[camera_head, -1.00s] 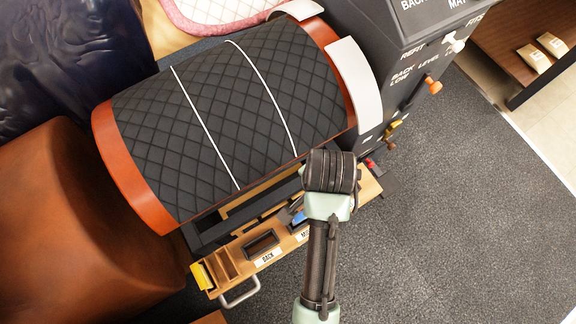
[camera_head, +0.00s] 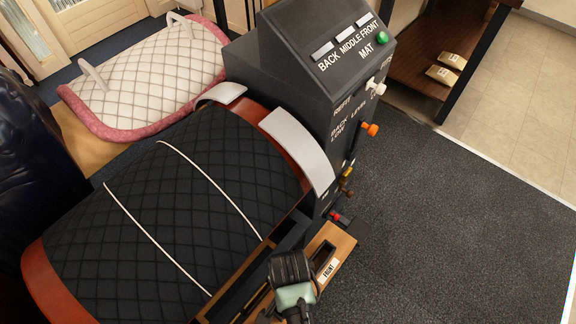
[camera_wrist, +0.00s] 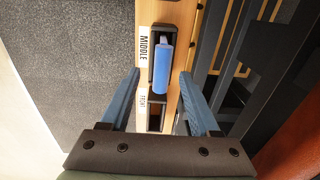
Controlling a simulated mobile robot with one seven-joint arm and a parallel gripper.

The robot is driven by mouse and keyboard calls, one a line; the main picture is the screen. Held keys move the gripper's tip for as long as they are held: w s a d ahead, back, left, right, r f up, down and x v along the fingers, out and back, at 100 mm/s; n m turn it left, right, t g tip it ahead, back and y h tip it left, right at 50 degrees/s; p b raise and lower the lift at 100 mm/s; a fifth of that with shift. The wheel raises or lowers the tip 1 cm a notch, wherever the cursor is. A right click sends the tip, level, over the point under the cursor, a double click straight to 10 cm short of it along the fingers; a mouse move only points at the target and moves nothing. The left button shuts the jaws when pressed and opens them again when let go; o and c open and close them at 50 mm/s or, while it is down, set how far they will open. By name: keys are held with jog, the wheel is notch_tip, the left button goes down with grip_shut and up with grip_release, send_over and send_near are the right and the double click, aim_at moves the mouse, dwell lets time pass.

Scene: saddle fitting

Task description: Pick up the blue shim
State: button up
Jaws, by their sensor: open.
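The blue shim (camera_wrist: 163,68) shows in the wrist view as a rounded blue bar. It sits in the dark slot beside the MIDDLE label of the wooden tray (camera_wrist: 182,14). My gripper (camera_wrist: 160,74) is open, with one finger on each side of the shim in the picture. I cannot tell how far above the shim the fingertips are, and no contact shows. In the head view, the end of my arm covers part of the tray (camera_head: 342,245), and the shim and fingers are hidden.
The black quilted pad (camera_head: 180,200) lies over the brown saddle form left of my arm. A dark console (camera_head: 300,70) with levers and an orange knob (camera_head: 370,129) stands behind. Dark frame bars (camera_wrist: 222,60) run right of the tray in the wrist view. Carpet (camera_head: 450,200) is clear at right.

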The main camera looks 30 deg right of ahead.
notch_tip(320, 180, down, 3)
jog(key=shift+w+f+b, duration=0.15)
jog(key=shift+b, duration=0.15)
grip_shut()
dwell(1.3)
